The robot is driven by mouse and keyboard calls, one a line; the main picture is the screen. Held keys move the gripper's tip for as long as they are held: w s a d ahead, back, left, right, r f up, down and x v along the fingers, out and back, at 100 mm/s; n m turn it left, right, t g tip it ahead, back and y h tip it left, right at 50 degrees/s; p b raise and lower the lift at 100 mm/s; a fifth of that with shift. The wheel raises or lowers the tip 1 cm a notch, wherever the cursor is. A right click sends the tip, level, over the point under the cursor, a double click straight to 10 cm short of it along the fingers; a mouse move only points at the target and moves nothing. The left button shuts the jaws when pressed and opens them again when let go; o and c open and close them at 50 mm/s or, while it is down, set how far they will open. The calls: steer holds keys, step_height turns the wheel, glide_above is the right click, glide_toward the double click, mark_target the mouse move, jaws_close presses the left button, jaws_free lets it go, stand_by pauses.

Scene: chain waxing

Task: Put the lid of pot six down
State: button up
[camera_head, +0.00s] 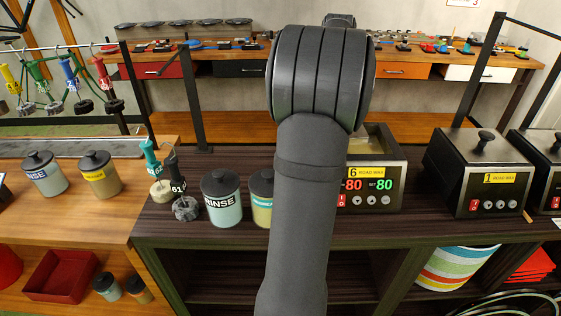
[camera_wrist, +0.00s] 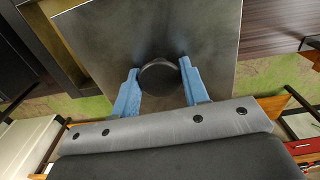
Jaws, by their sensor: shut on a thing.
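Pot six (camera_head: 372,184) is a dark box with a yellow label and red and green digits, standing on the dark counter. Its top looks open, and its left part is hidden behind my arm. In the wrist view, my gripper (camera_wrist: 159,68) has its two blue fingers shut on the round black knob (camera_wrist: 158,78) of the lid. The lid (camera_wrist: 205,30) is a square dark grey metal plate, held in front of the fingers. The head view does not show the gripper or the lid, as my arm hides them.
Pot one (camera_head: 486,177), with its lid on, stands to the right of pot six. A rinse jar (camera_head: 221,200), a second jar (camera_head: 262,205) and brushes (camera_head: 184,200) stand to the left. A dark counter gap (camera_head: 418,185) lies between the two pots.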

steer(key=w+a+f, duration=0.1)
steer(key=w+a, duration=0.1)
steer(key=a, duration=1)
steer(key=shift+m, duration=0.3)
steer(key=a+f, duration=0.1)
steer(key=f, duration=0.2)
steer(key=a+f, duration=0.1)
steer(key=f, duration=0.3)
steer(key=w+a+f, duration=0.1)
steer(key=f, duration=0.3)
steer(key=shift+w, duration=0.1)
steer(key=shift+f, duration=2.6)
steer(key=shift+f, duration=0.1)
steer(key=o, duration=1.1)
step_height(320, 180, up, 12)
steer(key=shift+r, duration=0.1)
